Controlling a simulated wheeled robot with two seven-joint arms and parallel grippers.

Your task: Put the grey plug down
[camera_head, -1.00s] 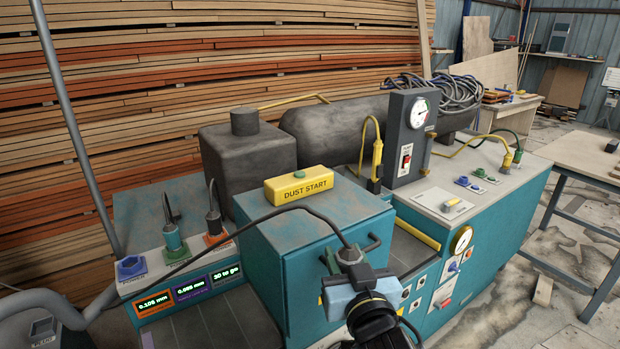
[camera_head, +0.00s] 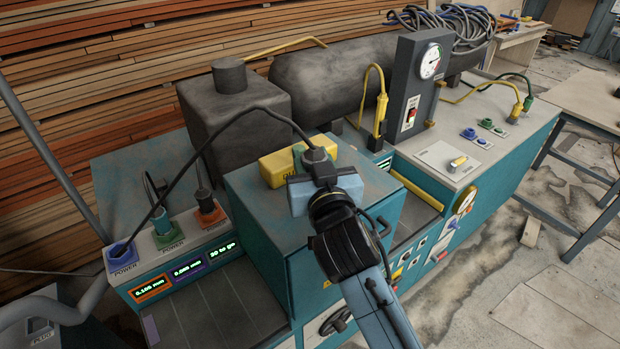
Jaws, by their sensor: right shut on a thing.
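My right gripper (camera_head: 316,170) is shut on the grey plug (camera_head: 317,155), with the fingers partly hiding it. It is in front of the yellow DUST START block (camera_head: 275,168), over the teal cabinet top. The plug's black cable (camera_head: 222,130) arches up and left, then drops towards the left side. At the left panel, the blue POWER socket (camera_head: 121,254) has no plug in it. A teal plug (camera_head: 160,220) stands at the green socket, and a dark plug (camera_head: 206,202) at the orange one. My left gripper is not in view.
The cabinet top (camera_head: 255,205) has bare room around the block. A dark grey tank (camera_head: 240,115) stands behind. A gauge post (camera_head: 417,85) and yellow-cabled plug (camera_head: 381,118) stand to the right. The dark slatted surface (camera_head: 225,300) at front left is clear.

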